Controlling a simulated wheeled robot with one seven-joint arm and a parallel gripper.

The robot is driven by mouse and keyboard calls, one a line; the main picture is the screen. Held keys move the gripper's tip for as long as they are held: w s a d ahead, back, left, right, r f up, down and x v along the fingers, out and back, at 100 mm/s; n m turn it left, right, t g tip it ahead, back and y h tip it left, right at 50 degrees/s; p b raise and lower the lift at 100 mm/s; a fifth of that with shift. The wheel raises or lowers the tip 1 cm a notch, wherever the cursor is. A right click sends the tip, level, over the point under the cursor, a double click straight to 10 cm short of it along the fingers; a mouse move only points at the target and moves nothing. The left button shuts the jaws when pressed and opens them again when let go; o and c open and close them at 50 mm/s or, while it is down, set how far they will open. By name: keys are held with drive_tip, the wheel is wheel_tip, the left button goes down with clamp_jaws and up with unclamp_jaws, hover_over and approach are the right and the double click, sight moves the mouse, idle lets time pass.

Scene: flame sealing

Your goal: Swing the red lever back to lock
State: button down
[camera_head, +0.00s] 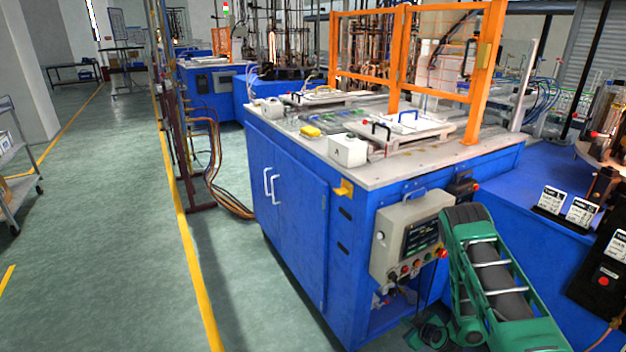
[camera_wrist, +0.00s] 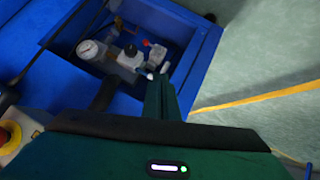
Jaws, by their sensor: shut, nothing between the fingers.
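In the wrist view, a small red piece (camera_wrist: 147,43), which looks like the red lever's end, shows above a grey metal valve block (camera_wrist: 158,55) inside a blue recess. Its exact angle is too small to tell. My gripper (camera_wrist: 160,82) is shut and empty, pointing into the recess. Its tips appear just below the valve fittings in the picture; I cannot tell whether they touch anything. In the head view, the lever cannot be made out, and the control box and my green arm hide much of the recess.
A round gauge (camera_wrist: 90,49) and metal fittings (camera_wrist: 130,58) sit beside the valve. The blue recess walls (camera_wrist: 205,55) close in around them. A grey control box (camera_head: 408,240) with buttons hangs on the blue cabinet (camera_head: 300,215).

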wheel_tip(320, 180, up, 17)
drive_tip(key=w+d+m+g, duration=0.1)
drive_tip(key=w+d+g, duration=0.1)
drive_tip(key=d, duration=0.1)
drive_tip(key=s+d+r+m+g+h, duration=0.15)
drive_tip(key=s+r, duration=0.25)
drive_tip(key=r, duration=0.4)
drive_tip(key=s+d+r+m+g, duration=0.1)
drive_tip(key=s+d+r+m, duration=0.1)
drive_tip(key=s+r, duration=0.35)
drive_tip(key=s+r+m+g, duration=0.2)
drive_tip(key=s+r, duration=0.5)
drive_tip(key=s, duration=0.5)
drive_tip(key=s+r+m+g, duration=0.1)
drive_tip(key=s+r+m, duration=0.3)
drive_tip(key=s+r, duration=0.3)
drive_tip(key=s+r+m+g, duration=0.2)
drive_tip(key=s+r, duration=0.6)
drive_tip(key=s, duration=0.9)
drive_tip(key=shift+s+m+g, duration=0.35)
drive_tip(key=shift+s+m, duration=0.05)
drive_tip(key=shift+m, duration=0.65)
drive_tip(key=shift+d+h, duration=0.1)
drive_tip(key=shift+h, duration=0.15)
